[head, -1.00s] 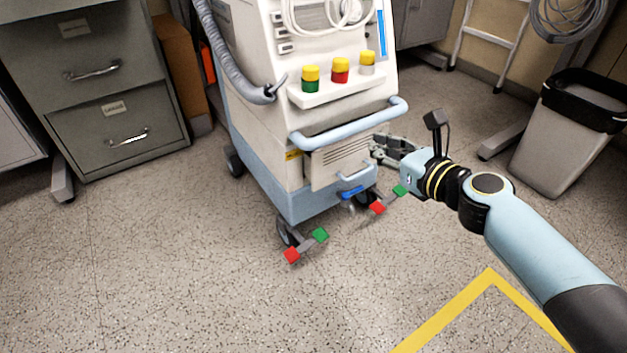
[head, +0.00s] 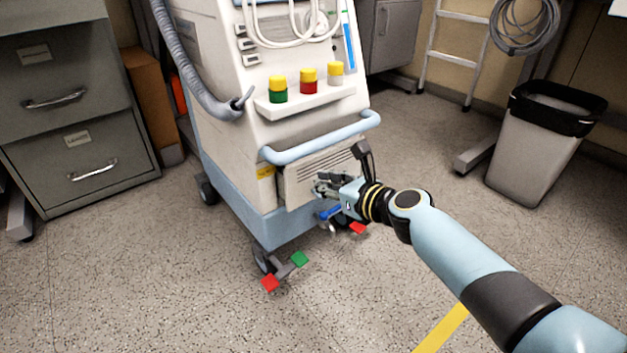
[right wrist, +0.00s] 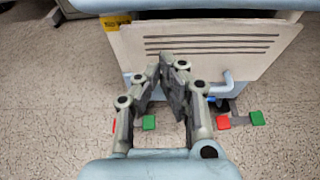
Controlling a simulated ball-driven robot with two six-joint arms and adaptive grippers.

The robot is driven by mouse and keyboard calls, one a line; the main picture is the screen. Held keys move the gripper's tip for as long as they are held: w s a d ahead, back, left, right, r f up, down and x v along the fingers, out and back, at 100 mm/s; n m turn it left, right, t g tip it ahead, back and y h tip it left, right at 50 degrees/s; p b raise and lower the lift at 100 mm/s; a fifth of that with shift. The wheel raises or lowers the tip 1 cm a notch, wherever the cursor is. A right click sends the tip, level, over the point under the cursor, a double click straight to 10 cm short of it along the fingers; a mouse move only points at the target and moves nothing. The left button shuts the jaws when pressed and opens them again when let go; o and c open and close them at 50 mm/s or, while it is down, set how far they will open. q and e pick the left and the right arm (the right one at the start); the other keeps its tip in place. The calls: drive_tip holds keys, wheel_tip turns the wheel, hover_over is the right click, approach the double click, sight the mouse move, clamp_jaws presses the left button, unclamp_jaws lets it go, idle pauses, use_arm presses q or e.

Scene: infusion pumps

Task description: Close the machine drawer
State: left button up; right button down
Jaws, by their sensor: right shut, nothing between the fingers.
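The machine (head: 235,110) is a white and pale blue cart. Its drawer (head: 300,180) sits low on the front under the blue rail, with a slotted cream front panel. The panel stands out a little from the body. In the right wrist view the drawer front (right wrist: 205,45) fills the top, with a dark gap above its upper edge and a pale blue handle (right wrist: 221,86) at its lower right. My right gripper (head: 323,185) is shut and empty, its tips at the panel in the head view; whether they touch it I cannot tell. My left gripper is not in view.
A pale blue push rail (head: 322,138) crosses above the drawer. Casters with red and green pedals (head: 270,282) stick out below. A grey filing cabinet (head: 70,110) stands left and a waste bin (head: 540,145) right. The floor in front is open.

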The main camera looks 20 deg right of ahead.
sight(304, 165)
drive_tip(key=x, duration=0.2)
drive_tip(key=shift+w+a+r+b, duration=0.2)
drive_tip(key=shift+w+b, duration=0.1)
drive_tip(key=shift+w, duration=0.1)
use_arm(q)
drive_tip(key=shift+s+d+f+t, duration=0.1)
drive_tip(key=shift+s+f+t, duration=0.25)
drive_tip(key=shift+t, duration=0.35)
use_arm(e)
drive_tip(key=shift+w+a+r, duration=0.15)
drive_tip(key=shift+w, duration=0.4)
drive_tip(key=w, duration=0.2)
drive_tip(key=w+a, duration=0.1)
drive_tip(key=w, duration=0.1)
drive_tip(key=shift+a, duration=0.2)
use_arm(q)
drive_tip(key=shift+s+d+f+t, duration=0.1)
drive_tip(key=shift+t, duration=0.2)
use_arm(e)
drive_tip(key=shift+w, duration=0.2)
drive_tip(key=shift+a, duration=0.1)
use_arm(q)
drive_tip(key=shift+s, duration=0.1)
